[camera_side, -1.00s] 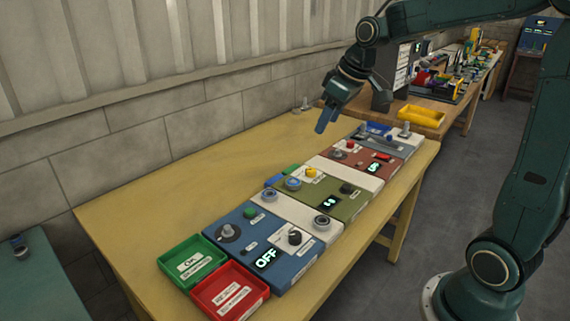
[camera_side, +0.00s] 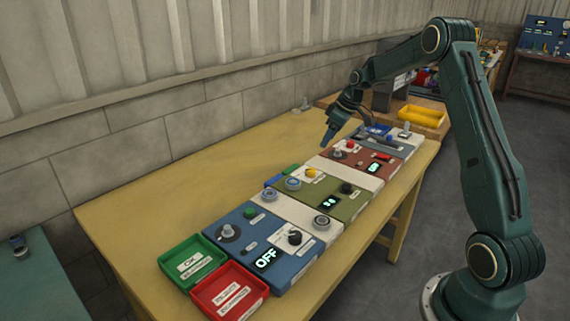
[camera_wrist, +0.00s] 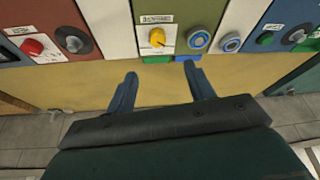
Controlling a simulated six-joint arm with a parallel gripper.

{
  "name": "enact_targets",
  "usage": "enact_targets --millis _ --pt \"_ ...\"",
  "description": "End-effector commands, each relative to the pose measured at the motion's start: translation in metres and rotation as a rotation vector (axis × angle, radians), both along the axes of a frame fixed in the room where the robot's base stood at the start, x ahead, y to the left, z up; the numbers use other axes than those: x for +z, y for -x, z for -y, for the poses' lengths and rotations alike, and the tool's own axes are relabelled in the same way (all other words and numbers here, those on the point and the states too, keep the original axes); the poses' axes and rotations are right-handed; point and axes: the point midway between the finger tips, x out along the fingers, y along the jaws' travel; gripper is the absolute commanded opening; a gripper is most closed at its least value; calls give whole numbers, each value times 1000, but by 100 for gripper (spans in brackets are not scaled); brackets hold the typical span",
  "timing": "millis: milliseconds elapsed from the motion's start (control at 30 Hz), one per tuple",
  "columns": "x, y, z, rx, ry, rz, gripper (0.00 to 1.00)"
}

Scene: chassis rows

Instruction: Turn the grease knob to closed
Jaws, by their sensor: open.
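Several panels with knobs stand in a row on the table. A yellow knob (camera_side: 310,173) sits on the green panel (camera_side: 330,202); the wrist view shows it near the top centre (camera_wrist: 157,37), with a small label too blurred to read. A red knob (camera_side: 350,145) is on the red-brown panel, and it is at the left in the wrist view (camera_wrist: 32,47). A black knob (camera_side: 294,238) is on the blue panel. I cannot tell which is the grease knob. My gripper (camera_wrist: 160,71) is open and empty, apart from the knobs, above the table's wall side.
A green tray (camera_side: 165,264) and a red tray (camera_side: 196,299) stand at the near end. Round dials (camera_side: 228,231) rise beside the knobs. A yellow bin (camera_side: 420,116) stands on the bench behind.

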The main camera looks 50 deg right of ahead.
Motion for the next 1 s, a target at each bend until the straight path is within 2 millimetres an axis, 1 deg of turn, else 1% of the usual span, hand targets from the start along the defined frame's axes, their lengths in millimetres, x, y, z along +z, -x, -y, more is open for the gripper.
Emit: enact_targets --millis 100,367,567,767,1000 --pt "-5 -1 5 4 -1 2 54" --pt "-7 -2 5 4 -1 2 54" --pt "-18 -6 4 3 -2 1 54" --pt "-41 -15 1 3 -3 -1 54" --pt "-75 -29 -2 3 -2 0 54"
